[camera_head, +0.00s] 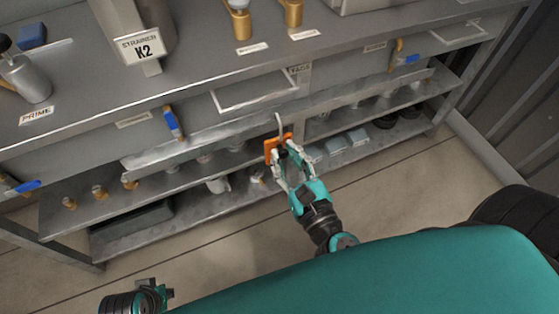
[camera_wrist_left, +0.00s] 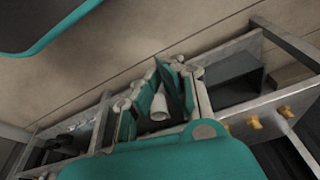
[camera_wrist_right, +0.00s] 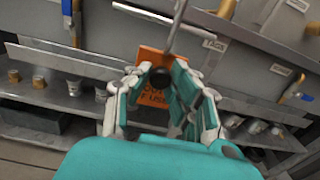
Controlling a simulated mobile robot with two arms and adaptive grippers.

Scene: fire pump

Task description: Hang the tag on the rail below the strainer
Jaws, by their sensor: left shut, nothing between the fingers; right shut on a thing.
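An orange tag (camera_head: 276,150) with a thin metal hook rising from it is held in my right gripper (camera_head: 279,158). The right wrist view shows the orange tag (camera_wrist_right: 152,88) with dark lettering, partly covered by the fingers of my right gripper (camera_wrist_right: 160,78). My left gripper (camera_head: 150,292) is shut and empty, low at the left.
A blue-handled valve (camera_head: 172,124) stands close to the rail. Another rail piece (camera_head: 370,92) continues to the right. Lower shelves (camera_head: 190,222) carry several brass and grey fittings. The floor (camera_head: 215,270) in front of the bench is clear.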

